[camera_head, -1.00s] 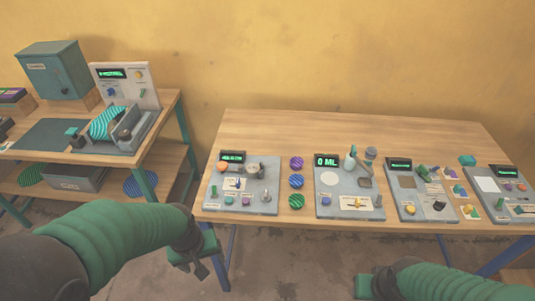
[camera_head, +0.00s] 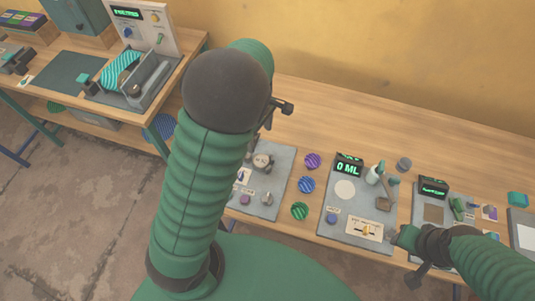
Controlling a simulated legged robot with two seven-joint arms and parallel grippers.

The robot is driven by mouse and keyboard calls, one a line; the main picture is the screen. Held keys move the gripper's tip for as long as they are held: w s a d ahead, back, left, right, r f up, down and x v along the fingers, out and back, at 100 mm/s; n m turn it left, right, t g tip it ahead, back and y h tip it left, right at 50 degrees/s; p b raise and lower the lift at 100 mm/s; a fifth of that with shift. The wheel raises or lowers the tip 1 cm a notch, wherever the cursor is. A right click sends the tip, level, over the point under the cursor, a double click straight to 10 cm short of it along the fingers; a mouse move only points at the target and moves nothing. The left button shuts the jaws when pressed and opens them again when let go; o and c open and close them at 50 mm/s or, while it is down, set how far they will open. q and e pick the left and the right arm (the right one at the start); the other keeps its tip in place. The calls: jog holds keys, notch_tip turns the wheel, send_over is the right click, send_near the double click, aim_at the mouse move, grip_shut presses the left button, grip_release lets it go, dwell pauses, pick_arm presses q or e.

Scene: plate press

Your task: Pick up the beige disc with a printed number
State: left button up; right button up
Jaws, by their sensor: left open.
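My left gripper (camera_head: 277,112) is partly hidden behind my own raised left arm. It is open, with nothing visible in it, above the left end of the long table. A small pale beige round piece (camera_head: 262,160) sits on the leftmost grey panel (camera_head: 281,178), below the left gripper and apart from it. No printed number is readable on it, so I cannot tell whether it is the beige disc. My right gripper (camera_head: 410,259) is at the front edge of the table, lower right; its jaws are unclear.
Striped purple, blue and green discs (camera_head: 307,185) lie in a column between the panels. A panel with a "0 ML" display (camera_head: 347,168) holds a flat white circle. A second table (camera_head: 95,45) with a press-like device stands at left. The long table's back strip is clear.

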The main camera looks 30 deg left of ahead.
pick_arm(q)
send_over(260, 160)
jog(key=w, duration=0.1)
jog(key=f, duration=0.9)
jog(key=shift+a+f, duration=0.2)
jog(key=shift+f, duration=0.05)
jog(key=f, duration=0.2)
jog(key=s+f, duration=0.1)
jog(key=f, duration=0.1)
jog(key=shift+s+d+f, duration=0.1)
jog(key=shift+d+f, duration=0.05)
jog(key=shift+f, duration=0.15)
jog(key=shift+w+d+f, duration=0.1)
jog(key=shift+w+f, duration=0.05)
jog(key=shift+w, duration=0.05)
jog(key=c, duration=1.7)
